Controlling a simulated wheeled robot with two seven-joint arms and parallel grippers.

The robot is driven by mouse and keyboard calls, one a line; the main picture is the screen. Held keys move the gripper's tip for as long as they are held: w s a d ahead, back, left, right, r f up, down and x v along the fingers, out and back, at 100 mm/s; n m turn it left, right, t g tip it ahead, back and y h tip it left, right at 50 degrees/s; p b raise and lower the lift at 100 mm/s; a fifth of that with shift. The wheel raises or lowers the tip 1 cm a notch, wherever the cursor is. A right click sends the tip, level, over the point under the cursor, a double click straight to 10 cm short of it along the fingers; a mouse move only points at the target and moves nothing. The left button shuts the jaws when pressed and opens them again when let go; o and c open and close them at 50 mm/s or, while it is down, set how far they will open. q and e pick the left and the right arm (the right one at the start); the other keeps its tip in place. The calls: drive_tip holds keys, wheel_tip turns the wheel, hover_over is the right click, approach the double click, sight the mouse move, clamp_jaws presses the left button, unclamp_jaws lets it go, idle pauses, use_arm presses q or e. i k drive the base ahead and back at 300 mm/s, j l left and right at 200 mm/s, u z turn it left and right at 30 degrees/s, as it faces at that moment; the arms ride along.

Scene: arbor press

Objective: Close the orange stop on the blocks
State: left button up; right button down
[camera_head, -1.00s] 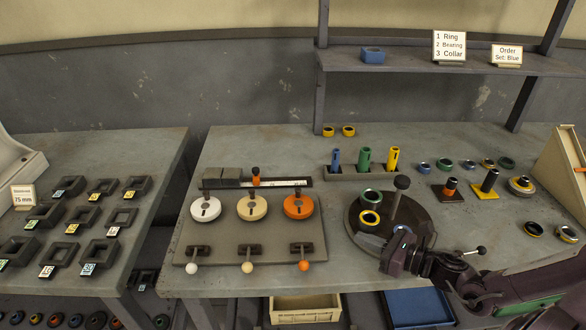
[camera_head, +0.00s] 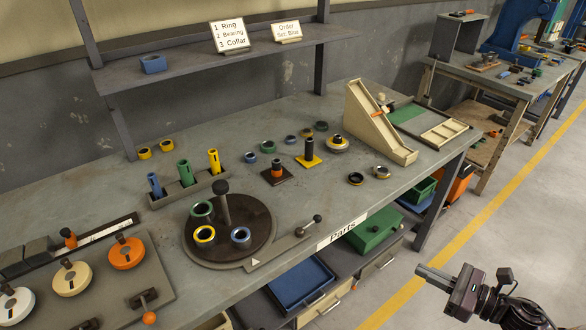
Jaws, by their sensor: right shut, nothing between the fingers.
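The orange stop (camera_head: 70,240), with a black knob on top, sits on a dark rail with a white scale (camera_head: 108,230) at the left of the bench. Dark grey blocks (camera_head: 38,250) lie on the same rail just left of the stop, with the leftmost cut by the picture edge. A small gap seems to show between the stop and the nearest block, but I cannot tell for sure. My right gripper (camera_head: 424,271) is shut and empty, out over the floor at the lower right, far from the stop. My left gripper is not in view.
The plate with white, cream and orange (camera_head: 126,253) discs and levers lies in front of the rail. A dark turntable (camera_head: 256,222) with rings and an upright post stands mid-bench. Colored posts, rings and a wooden ramp (camera_head: 378,130) stand farther right. A shelf (camera_head: 220,58) overhangs the back.

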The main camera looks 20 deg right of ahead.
sight(71, 239)
drive_tip(key=i+l+z, duration=0.15)
drive_tip(key=z, duration=0.2)
drive_tip(key=i+u, duration=0.15)
drive_tip(key=u, duration=0.3)
drive_tip(key=i+u, duration=0.1)
drive_tip(key=u, duration=0.3)
drive_tip(key=i+u, duration=0.15)
drive_tip(key=u, duration=0.3)
drive_tip(key=i+l+u, duration=0.1)
drive_tip(key=u, duration=0.35)
drive_tip(key=i+l+u, duration=0.1)
drive_tip(key=u, duration=0.3)
drive_tip(key=i+l+u, duration=0.1)
drive_tip(key=u, duration=0.35)
drive_tip(key=l, duration=0.1)
